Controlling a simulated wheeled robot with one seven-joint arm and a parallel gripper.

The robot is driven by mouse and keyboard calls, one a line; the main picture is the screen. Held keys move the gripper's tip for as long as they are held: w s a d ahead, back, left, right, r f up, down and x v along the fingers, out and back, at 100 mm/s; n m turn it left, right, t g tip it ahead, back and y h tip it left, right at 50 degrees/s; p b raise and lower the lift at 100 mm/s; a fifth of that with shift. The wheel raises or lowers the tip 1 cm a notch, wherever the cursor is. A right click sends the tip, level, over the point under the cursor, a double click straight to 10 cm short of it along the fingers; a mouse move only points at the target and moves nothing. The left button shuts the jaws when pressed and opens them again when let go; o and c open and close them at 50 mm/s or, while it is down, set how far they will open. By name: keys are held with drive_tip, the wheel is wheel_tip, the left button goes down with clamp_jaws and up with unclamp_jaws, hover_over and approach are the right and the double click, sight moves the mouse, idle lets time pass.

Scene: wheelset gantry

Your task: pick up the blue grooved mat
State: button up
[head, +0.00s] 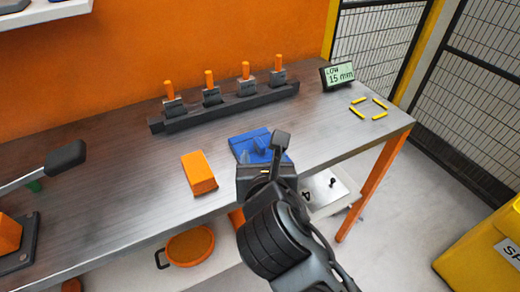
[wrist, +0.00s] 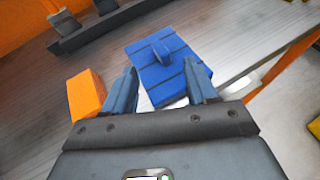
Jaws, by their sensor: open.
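The blue grooved mat (wrist: 150,82) lies on the metal workbench, with a raised blue tab on its top. In the head view the mat (head: 240,141) is near the bench's front edge, partly hidden behind my gripper. My gripper (wrist: 162,80) is open, and its two fingers point at the mat, one towards each side of its near part. In the head view my gripper (head: 266,165) is over the bench's front edge. I cannot tell whether the fingers touch the mat. Nothing shows held between them.
An orange block (head: 199,173) lies just left of the mat. A dark rack (head: 225,105) with several orange-handled pieces stands behind it. A small display (head: 338,75) reading "LOW 15 mm" and yellow corner marks (head: 369,107) are at the right. A lever device (head: 45,170) is at the left.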

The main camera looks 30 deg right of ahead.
sight(260, 147)
drive_tip(key=shift+x, duration=1.2)
drive_tip(key=shift+f+x, duration=0.1)
drive_tip(key=shift+x, duration=1.25)
drive_tip(key=shift+f+x, duration=0.15)
drive_tip(key=shift+x, duration=1.25)
drive_tip(key=shift+s, duration=0.1)
drive_tip(key=shift+c, duration=0.3)
clamp_jaws()
